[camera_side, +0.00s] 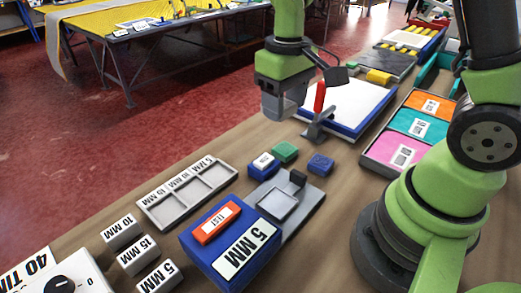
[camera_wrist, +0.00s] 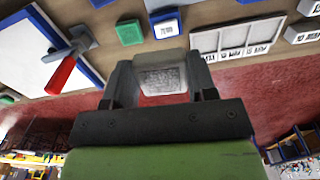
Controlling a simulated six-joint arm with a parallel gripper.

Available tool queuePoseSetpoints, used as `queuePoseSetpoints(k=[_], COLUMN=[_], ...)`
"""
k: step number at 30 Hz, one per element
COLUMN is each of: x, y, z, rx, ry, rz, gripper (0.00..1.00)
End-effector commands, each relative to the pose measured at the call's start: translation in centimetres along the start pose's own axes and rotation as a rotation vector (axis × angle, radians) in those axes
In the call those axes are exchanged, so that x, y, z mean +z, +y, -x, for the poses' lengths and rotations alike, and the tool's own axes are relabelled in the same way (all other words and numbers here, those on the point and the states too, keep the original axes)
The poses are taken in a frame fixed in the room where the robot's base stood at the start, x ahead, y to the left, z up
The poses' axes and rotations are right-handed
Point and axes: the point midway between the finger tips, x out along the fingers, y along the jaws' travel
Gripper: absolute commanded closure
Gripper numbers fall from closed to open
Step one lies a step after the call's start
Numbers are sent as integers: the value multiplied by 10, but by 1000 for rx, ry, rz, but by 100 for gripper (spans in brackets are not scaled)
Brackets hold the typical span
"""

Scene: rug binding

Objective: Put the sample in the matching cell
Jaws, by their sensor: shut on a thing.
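My gripper (camera_side: 274,107) is raised near the far table edge, left of a white board. In the wrist view, my gripper (camera_wrist: 162,82) is shut on a pale grey block, the sample (camera_wrist: 162,79), with a speckled face. I cannot make out the sample in the side view. A grey tray (camera_side: 159,217) has three cells that look empty, labelled 15 MM, 10 MM and 5 MM. It also shows in the wrist view (camera_wrist: 267,36), apart from my gripper. A blue gauge box (camera_side: 212,263) reads "5 MM" beside an orange "TEST" label.
A green block (camera_side: 285,152) and two blue blocks (camera_side: 262,164) (camera_side: 320,163) lie behind the gauge's grey plate. A red-handled clamp (camera_side: 320,97) stands up at the white board (camera_side: 352,103). Several labelled blocks (camera_side: 120,233) lie left of the gauge.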

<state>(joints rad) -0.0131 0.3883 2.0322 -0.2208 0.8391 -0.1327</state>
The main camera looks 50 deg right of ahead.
Motion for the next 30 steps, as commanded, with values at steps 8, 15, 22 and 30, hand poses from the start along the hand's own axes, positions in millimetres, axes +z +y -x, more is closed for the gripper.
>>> queuePoseSetpoints(k=[8, 15, 22, 30], x=[-26, -75, -96, -97], y=[-12, -57, -86, -90], z=[-6, -33, -53, -100], rx=[-1, 0, 0, 0], ry=[-1, -3, -2, -6], rz=[79, 79, 75, 73], gripper=[74, 74, 74, 74])
